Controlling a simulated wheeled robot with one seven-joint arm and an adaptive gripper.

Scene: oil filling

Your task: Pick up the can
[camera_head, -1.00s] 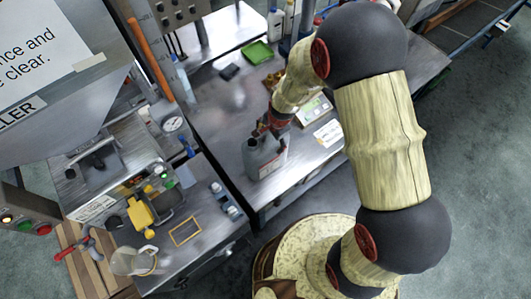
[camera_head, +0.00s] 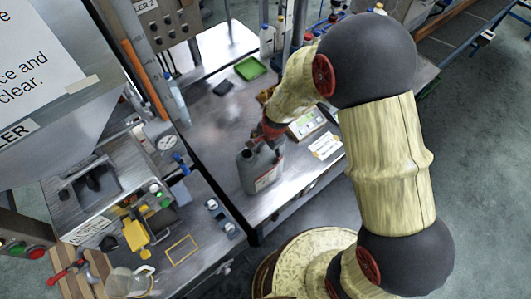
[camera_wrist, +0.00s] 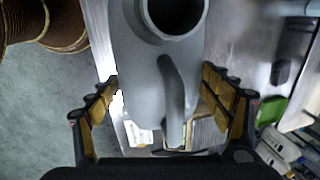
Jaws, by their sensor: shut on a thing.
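The can (camera_head: 262,176) is a grey jug-like container with a handle, a round open mouth and a label on its side. It stands upright at the front edge of the metal table in the head view. In the wrist view the can (camera_wrist: 140,62) fills the upper middle, its dark mouth at the top and its handle running down the centre. My gripper (camera_wrist: 160,88) has one finger on each side of the can and is shut on it. In the head view my gripper (camera_head: 272,142) is at the can's top, partly hidden. I cannot tell whether the can's base touches the table.
A green tray (camera_head: 250,68), a dark block (camera_head: 223,88) and a white card (camera_head: 325,145) lie on the table. Bottles stand at the back. Grey floor is open at right.

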